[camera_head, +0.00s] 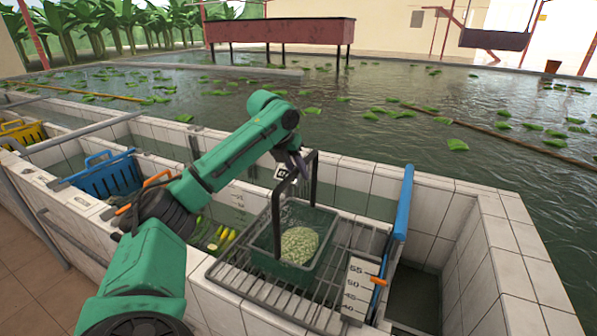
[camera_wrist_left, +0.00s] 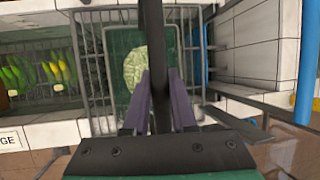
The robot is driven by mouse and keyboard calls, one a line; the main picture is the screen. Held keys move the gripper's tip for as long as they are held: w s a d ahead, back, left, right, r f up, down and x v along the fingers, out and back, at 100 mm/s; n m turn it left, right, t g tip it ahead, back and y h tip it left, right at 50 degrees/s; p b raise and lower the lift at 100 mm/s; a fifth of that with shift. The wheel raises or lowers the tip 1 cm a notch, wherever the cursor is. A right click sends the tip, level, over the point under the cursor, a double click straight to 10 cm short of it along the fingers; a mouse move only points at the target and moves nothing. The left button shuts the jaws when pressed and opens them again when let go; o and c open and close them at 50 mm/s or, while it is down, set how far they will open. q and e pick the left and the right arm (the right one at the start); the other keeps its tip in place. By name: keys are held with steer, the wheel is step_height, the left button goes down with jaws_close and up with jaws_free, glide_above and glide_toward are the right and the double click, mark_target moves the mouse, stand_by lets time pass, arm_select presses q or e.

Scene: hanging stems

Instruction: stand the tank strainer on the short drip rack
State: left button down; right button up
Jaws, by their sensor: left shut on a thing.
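The tank strainer is a dark green open basket (camera_head: 266,252) with a tall dark handle frame and a pale green heap inside. It also shows in the left wrist view (camera_wrist_left: 117,45). The short drip rack (camera_head: 228,277) is a grey wire grid laid across the white tiled trough; its bars show on several sides of the strainer. My left gripper (camera_head: 298,163) is shut on the top bar of the handle, which runs between the purple fingers in the left wrist view (camera_wrist_left: 160,108). The strainer looks upright over the rack; I cannot tell whether its base touches the bars. My right gripper is out of view.
A blue upright bar (camera_head: 404,205) stands at the rack's right side. A numbered white plate (camera_head: 358,284) is at the front right. Yellow and green produce (camera_head: 222,236) lies left of the rack.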

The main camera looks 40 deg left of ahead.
arm_select(q)
steer(key=shift+f, duration=0.1)
steer(key=c, duration=0.7)
jaws_free()
steer(key=shift+o, duration=0.3)
steer(key=v, duration=1.4)
steer(key=shift+s+r+b, duration=0.2)
steer(key=shift+r+b, duration=0.1)
steer(key=shift+b, duration=0.1)
steer(key=shift+w+f, duration=0.1)
